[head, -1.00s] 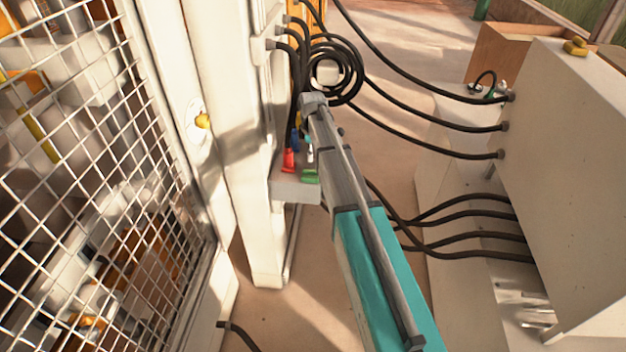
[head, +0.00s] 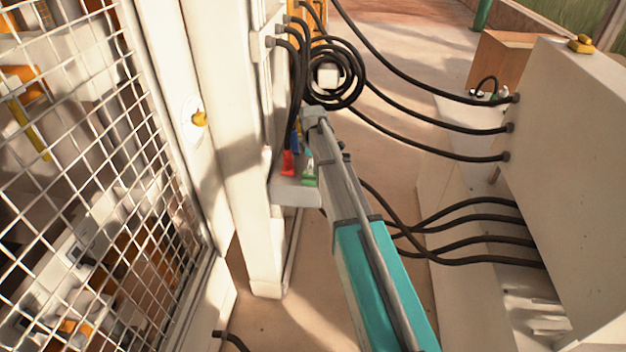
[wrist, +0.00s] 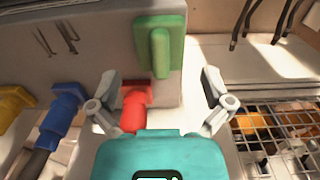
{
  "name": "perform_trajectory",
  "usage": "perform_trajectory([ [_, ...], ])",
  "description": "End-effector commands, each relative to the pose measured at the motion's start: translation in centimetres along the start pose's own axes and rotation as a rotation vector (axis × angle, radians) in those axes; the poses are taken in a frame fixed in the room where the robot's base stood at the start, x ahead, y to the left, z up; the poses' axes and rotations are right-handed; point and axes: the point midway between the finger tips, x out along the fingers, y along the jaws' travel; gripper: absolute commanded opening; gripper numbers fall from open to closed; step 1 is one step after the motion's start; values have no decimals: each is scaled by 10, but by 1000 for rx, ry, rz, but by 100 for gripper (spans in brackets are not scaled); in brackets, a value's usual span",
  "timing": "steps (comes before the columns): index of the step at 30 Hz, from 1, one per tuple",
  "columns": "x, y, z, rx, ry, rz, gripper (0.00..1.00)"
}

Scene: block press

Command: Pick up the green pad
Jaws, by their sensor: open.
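The green pad (wrist: 160,47) is an upright plate with a raised grip bar, at the upper middle of the wrist view. In the head view the pad (head: 310,179) shows small on the pale shelf (head: 291,195), beside my arm. My gripper (wrist: 160,88) is open in the wrist view, its fingers apart to the left and right below the pad. Nothing is held between them. A red plug (wrist: 134,104) shows just below the pad, between the fingers and partly hidden by my gripper. In the head view my gripper is mostly hidden by my arm.
Blue (wrist: 64,108) and yellow (wrist: 14,104) plugs stand left of the red one. Black cables (head: 430,130) hang across to a pale cabinet (head: 570,180) at right. A wire mesh fence (head: 95,180) fills the left. Bare floor (head: 290,325) lies below the shelf.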

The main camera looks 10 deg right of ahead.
Motion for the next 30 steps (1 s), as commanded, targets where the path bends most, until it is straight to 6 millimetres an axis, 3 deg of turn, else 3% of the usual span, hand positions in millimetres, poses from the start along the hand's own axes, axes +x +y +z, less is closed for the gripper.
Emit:
perform_trajectory([
  [10,6,0,1,1,0,0,100],
  [30,50,-2,3,1,0,0,100],
])
